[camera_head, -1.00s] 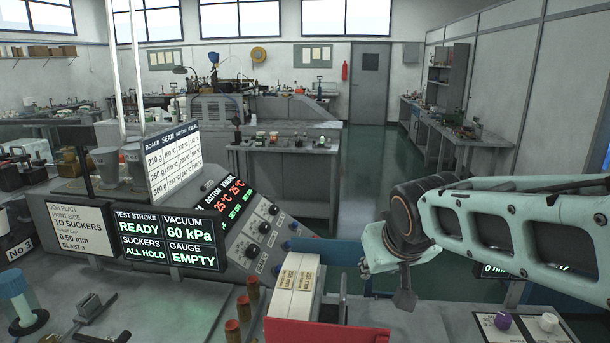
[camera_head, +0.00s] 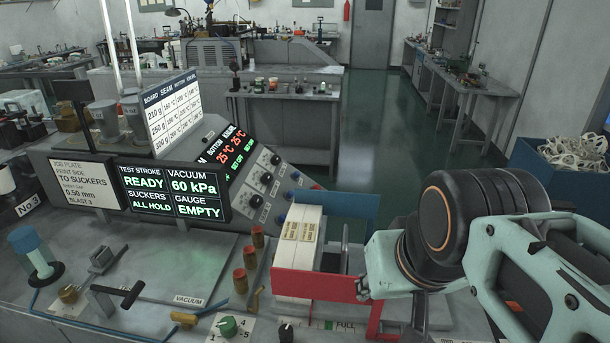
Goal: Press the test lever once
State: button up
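A black T-shaped handle (camera_head: 126,294) stands on the bench at the lower left; it looks like a lever, but no label on it is readable, so I cannot tell if it is the test lever. The status screen (camera_head: 172,192) reads test stroke READY, suckers ALL HOLD, vacuum 60 kPa, gauge EMPTY. My gripper (camera_head: 420,318) points down at the lower right, well to the right of the handle and apart from it. Its fingertips are dark and partly cut off by the bottom edge, so its opening is unclear.
A red holder (camera_head: 315,287) with white boxes (camera_head: 299,240) stands between my gripper and the left bench. Brown-topped posts (camera_head: 240,281), a yellow handle (camera_head: 185,318) and a green knob (camera_head: 228,327) sit nearby. A blue bin (camera_head: 560,185) is at the right.

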aim_at(131, 296)
jog(key=j+u, duration=0.1)
jog(key=u, duration=1.5)
jog(key=j, duration=0.15)
jog(key=k+l, duration=0.1)
jog(key=k, duration=0.3)
jog(key=i+j+z, duration=0.1)
jog(key=i, duration=0.4)
